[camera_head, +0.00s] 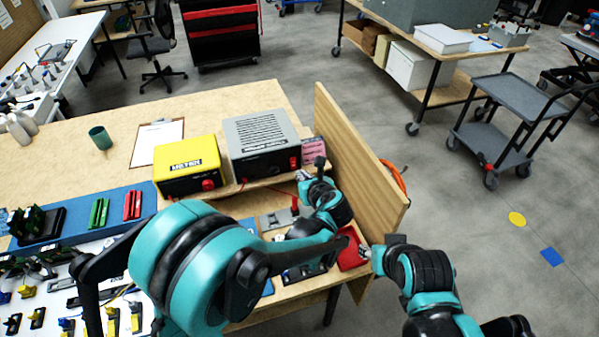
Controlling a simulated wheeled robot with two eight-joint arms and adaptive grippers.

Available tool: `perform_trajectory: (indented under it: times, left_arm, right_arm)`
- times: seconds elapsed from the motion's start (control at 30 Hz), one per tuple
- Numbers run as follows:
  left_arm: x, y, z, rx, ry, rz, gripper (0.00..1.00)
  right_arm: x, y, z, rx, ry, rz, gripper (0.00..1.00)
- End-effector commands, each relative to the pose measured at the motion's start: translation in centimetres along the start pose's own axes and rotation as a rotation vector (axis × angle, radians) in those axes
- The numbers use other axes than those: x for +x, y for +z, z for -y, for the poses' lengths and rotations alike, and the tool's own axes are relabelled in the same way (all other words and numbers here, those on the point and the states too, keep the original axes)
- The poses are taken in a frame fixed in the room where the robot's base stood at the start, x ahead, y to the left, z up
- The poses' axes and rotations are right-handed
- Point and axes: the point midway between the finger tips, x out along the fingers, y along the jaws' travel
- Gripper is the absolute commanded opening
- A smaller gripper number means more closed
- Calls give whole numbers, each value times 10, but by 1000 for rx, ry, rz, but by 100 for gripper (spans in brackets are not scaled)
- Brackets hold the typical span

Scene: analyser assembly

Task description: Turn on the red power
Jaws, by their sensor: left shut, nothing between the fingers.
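A grey box with a slotted top (262,140) stands on the wooden table, with a red knob or switch (294,162) on its front. Left of it is a yellow meter box (187,162) with a red knob (208,184). I cannot tell whether any switch is on. My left gripper (303,177) is shut and empty, just in front of the grey box's lower right corner and apart from the red knob. A red block or tray (351,249) lies near the table's right edge. My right gripper (366,252) is beside it; its fingers are too small to read.
A wooden side panel (350,150) rises along the table's right edge. A small pink-red box (314,151) sits between it and the grey box. A clipboard (158,143) and green cup (101,138) stand at the back left. A blue tray (70,222) holds parts.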

Motion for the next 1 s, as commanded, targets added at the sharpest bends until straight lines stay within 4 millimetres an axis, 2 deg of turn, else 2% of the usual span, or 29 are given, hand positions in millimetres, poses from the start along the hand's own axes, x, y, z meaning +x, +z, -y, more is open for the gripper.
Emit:
perform_trajectory:
  times: [0.03,0.2,0.4,0.57,0.87,1.0]
  left_arm:
    - [-13,3,0,3,-2,1,0]
    - [-47,3,0,2,-2,0,0]
    - [-74,2,0,1,-1,1,0]
    - [-82,1,0,0,1,0,0]
    - [-82,1,0,0,1,0,0]
    - [-92,-1,-5,-16,0,-21,0]
  right_arm:
    - [-6,-5,0,0,0,-1,40]
    - [-15,-11,0,0,0,-1,40]
    - [-20,-15,0,0,0,-1,40]
    - [-21,-16,0,0,0,-1,40]
    - [-21,-16,0,0,0,-1,40]
    - [-25,-18,0,0,0,-1,40]
